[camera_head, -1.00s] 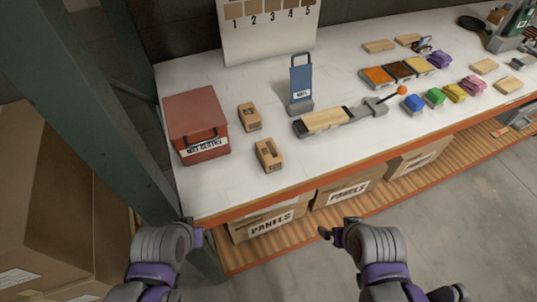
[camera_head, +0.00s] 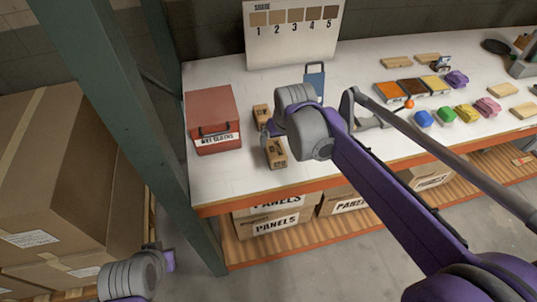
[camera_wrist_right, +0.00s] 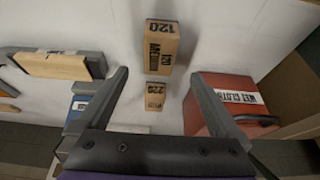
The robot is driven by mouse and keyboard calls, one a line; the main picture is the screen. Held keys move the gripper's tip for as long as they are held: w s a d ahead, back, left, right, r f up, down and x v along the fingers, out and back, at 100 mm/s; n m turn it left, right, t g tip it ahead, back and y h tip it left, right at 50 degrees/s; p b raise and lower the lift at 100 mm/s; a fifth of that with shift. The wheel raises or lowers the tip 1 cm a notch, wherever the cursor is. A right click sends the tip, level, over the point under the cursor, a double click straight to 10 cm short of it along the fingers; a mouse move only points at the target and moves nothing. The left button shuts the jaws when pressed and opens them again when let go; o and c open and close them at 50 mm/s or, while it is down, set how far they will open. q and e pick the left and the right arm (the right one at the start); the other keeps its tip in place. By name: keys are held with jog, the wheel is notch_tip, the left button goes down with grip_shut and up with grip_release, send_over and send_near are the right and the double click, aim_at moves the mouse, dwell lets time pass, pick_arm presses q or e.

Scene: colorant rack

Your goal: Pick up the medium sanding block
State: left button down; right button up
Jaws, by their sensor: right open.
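The medium sanding block (camera_wrist_right: 162,45), a brown block marked "120 MEDIUM", lies on the white bench. In the head view it is the nearer of two brown blocks (camera_head: 277,155), partly covered by my right arm. The second block (camera_wrist_right: 154,96), marked "220", lies just beyond it and also shows in the head view (camera_head: 261,113). My right gripper (camera_wrist_right: 158,76) is open and empty, above the blocks; its fingertips straddle the space around them in the wrist view without visible contact. In the head view the right gripper (camera_head: 268,129) is mostly hidden. My left gripper (camera_head: 168,259) hangs off the bench at lower left.
A red "wet cloths" box (camera_head: 213,118) stands left of the blocks. A green post (camera_head: 125,130) rises at the bench's left end.

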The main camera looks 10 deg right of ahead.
aim_at(276, 149)
jog(key=x, duration=0.9)
jog(key=shift+w+d+f, duration=0.1)
jog(key=shift+f, duration=0.25)
dwell(0.5)
jog(key=c, duration=1.4)
